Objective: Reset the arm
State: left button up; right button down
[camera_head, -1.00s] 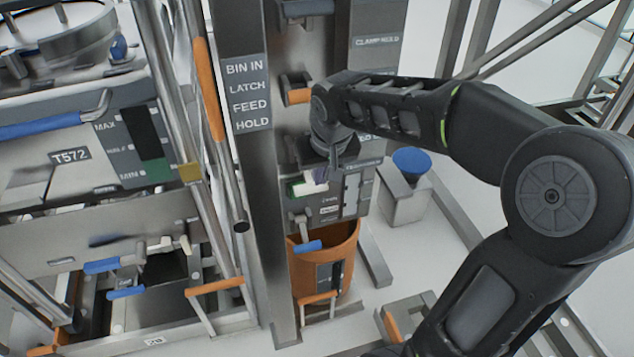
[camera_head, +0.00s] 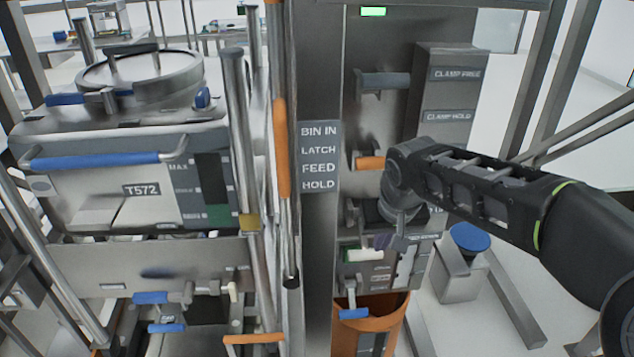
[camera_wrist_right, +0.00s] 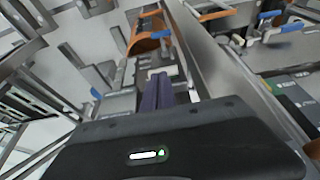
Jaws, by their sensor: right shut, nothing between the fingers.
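My right arm (camera_head: 490,195) comes in from the right in the head view. Its gripper (camera_head: 388,242) points down in front of the grey control panel (camera_head: 380,275) on the steel column. In the right wrist view the purple-grey fingers of the right gripper (camera_wrist_right: 157,92) are together with nothing between them. They appear apart from the panel, though the exact gap is hard to tell. My left gripper is not in view.
The T572 bin (camera_head: 140,190) with blue handles stands at the left. The column sign (camera_head: 319,157) reads BIN IN, LATCH, FEED, HOLD. An orange container (camera_head: 345,335) sits below the panel. A blue-topped grey post (camera_head: 469,237) stands right of it.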

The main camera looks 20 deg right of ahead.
jog(key=w+a+f+n+g+y, duration=0.1)
jog(key=a+f+y, duration=0.1)
jog(key=a+f, duration=0.75)
jog(key=a+f+n+y, duration=0.15)
jog(key=a+f, duration=0.45)
jog(key=f, duration=0.6)
jog(key=s+a+f+g+y, duration=0.1)
jog(key=s+a+f, duration=0.5)
jog(key=s+f, duration=0.2)
jog(key=s+a+f+g+y, duration=0.1)
jog(key=s+a+f, duration=0.5)
jog(key=s+f, duration=0.3)
jog(key=shift+a+f, duration=0.3)
jog(key=shift+f, duration=0.35)
jog(key=shift+m, duration=0.25)
